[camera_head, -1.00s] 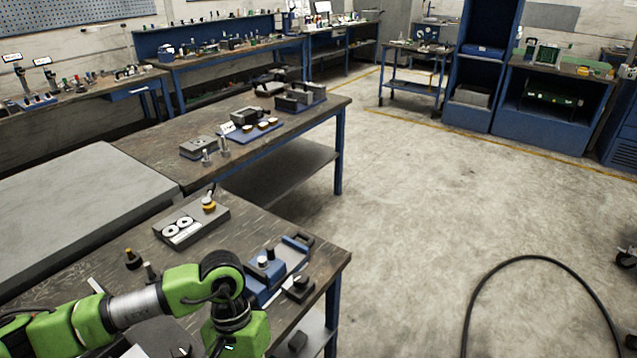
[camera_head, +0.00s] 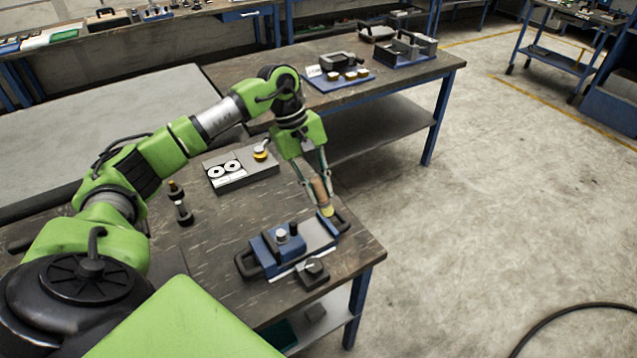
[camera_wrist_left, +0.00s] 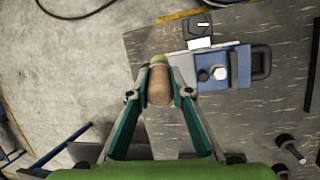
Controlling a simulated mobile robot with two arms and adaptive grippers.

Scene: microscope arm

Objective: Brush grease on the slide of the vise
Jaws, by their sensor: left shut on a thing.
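The vise (camera_head: 268,250) is blue with dark handles and round knobs on its block; it lies on the near dark workbench. Its grey slide (camera_head: 314,233) runs to the right of the block. My left gripper (camera_head: 322,184) is shut on a brush with a tan wooden handle and yellowish bristles (camera_head: 327,211). The bristles point down at the slide's right end; I cannot tell whether they touch it. In the left wrist view, the brush (camera_wrist_left: 159,88) is between the fingers and the vise (camera_wrist_left: 238,67) is to the right. My right gripper is not in view.
A small black block (camera_head: 312,272) sits in front of the vise. A grey box with two white dials (camera_head: 227,174) and a small dark bottle (camera_head: 184,212) stand behind and left. The bench's right edge is close to the vise, with open floor beyond.

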